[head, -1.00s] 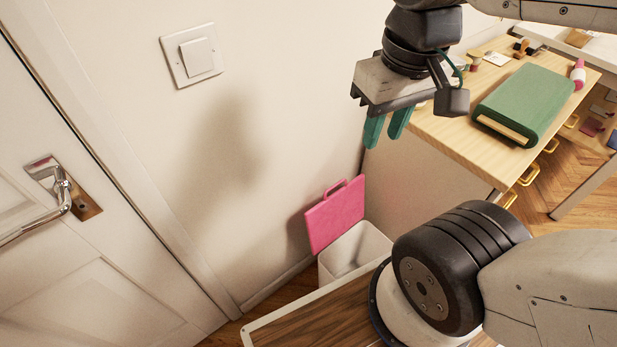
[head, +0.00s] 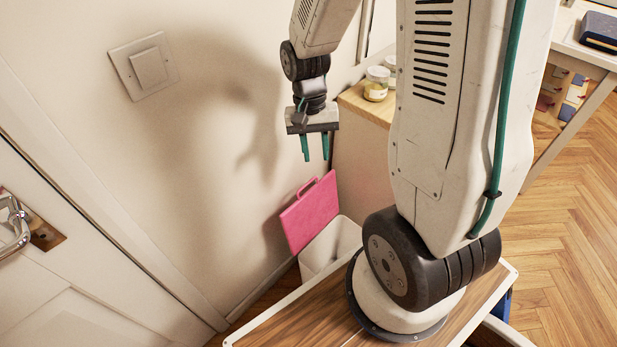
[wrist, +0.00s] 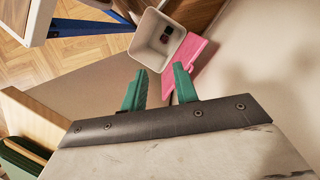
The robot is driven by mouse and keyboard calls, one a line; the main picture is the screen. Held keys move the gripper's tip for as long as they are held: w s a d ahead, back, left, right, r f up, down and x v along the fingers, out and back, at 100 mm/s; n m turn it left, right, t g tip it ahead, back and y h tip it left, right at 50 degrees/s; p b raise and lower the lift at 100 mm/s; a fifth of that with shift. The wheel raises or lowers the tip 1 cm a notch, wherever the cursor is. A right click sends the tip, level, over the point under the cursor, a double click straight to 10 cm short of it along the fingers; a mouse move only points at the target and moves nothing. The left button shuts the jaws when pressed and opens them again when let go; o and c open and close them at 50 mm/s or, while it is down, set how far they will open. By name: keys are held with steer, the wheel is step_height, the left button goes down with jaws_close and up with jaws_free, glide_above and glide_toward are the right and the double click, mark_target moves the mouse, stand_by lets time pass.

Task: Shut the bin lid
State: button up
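The white bin (head: 331,245) stands on the floor by the wall, partly hidden behind my base. Its pink lid (head: 310,214) is open, tilted up towards the wall, with a handle on its top edge. My gripper (head: 315,148) is above the lid and bin, fingers pointing down, spread apart and empty. In the wrist view the open bin (wrist: 157,40) shows beyond the gripper's green fingertips (wrist: 160,82), with small dark items inside. The pink lid (wrist: 186,60) lies to the right of the bin there, near the right finger but apparently apart from it.
A wooden-topped cabinet (head: 366,106) with jars (head: 376,84) stands right of my gripper. The wall with a light switch (head: 149,67) is close behind, and a door (head: 75,270) is at left. Open herringbone floor (head: 570,240) lies at right.

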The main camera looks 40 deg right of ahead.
steer(key=w+d+f+m, duration=0.3)
steer(key=w+f+m, duration=0.1)
steer(key=f, duration=0.6)
steer(key=m+t, duration=0.3)
steer(key=m, duration=0.1)
glide_above(309, 182)
step_height(309, 182, down, 4)
steer(key=shift+a+r+h, duration=0.1)
steer(key=shift+h, duration=0.2)
steer(key=shift+f, duration=0.2)
step_height(309, 182, down, 7)
steer(key=shift+f, duration=0.15)
jaws_close()
